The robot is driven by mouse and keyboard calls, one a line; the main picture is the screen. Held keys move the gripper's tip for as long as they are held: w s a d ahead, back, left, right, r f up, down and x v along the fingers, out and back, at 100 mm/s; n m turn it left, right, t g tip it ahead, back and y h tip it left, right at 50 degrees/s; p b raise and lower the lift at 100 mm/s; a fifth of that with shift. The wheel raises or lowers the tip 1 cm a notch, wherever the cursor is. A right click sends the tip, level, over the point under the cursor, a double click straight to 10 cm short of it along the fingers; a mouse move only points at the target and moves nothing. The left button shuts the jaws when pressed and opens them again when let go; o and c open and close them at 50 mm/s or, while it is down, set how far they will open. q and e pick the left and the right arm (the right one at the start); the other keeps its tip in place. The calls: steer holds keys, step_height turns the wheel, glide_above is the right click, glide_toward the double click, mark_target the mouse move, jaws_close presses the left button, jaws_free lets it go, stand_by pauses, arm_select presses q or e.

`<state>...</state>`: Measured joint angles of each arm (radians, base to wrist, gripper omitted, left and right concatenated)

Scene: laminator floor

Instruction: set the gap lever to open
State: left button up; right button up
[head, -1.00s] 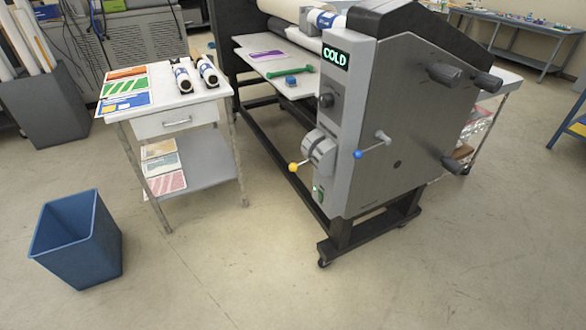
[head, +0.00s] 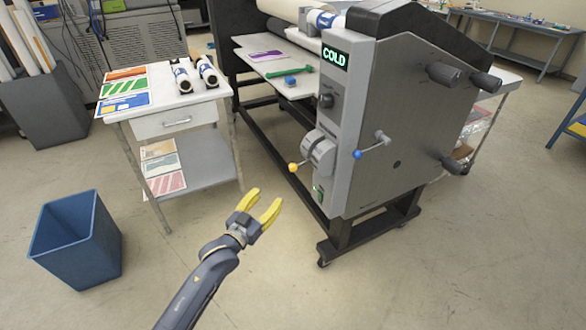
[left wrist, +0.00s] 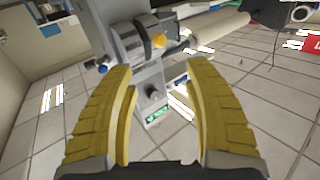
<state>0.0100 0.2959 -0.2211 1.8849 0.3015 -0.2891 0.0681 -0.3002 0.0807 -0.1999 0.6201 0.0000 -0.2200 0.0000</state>
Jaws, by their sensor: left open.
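The laminator (head: 365,110) stands right of centre with a lit green "COLD" display. A lever with a yellow ball knob (head: 293,167) sits at a round grey housing (head: 319,152) on its front. A second lever with a blue ball knob (head: 357,154) is on its side panel. I cannot tell which is the gap lever. My left gripper (head: 264,200) is open and empty, below and left of the yellow knob, apart from it. In the left wrist view, the yellow knob (left wrist: 159,40) shows beyond the open yellow fingers, and the blue knob (left wrist: 103,69) beside the left finger. My right gripper is not in view.
A white side table (head: 180,100) with rolls and printed sheets stands left of the laminator. A blue bin (head: 78,240) is on the floor at left. The laminator's dark stand (head: 345,235) reaches low to the floor. The floor in front is clear.

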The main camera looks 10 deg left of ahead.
mark_target(293, 168)
arm_select(q)
steer(key=x, duration=1.7)
steer(key=shift+w+d, duration=0.15)
steer(key=shift+d, duration=0.1)
jaws_close()
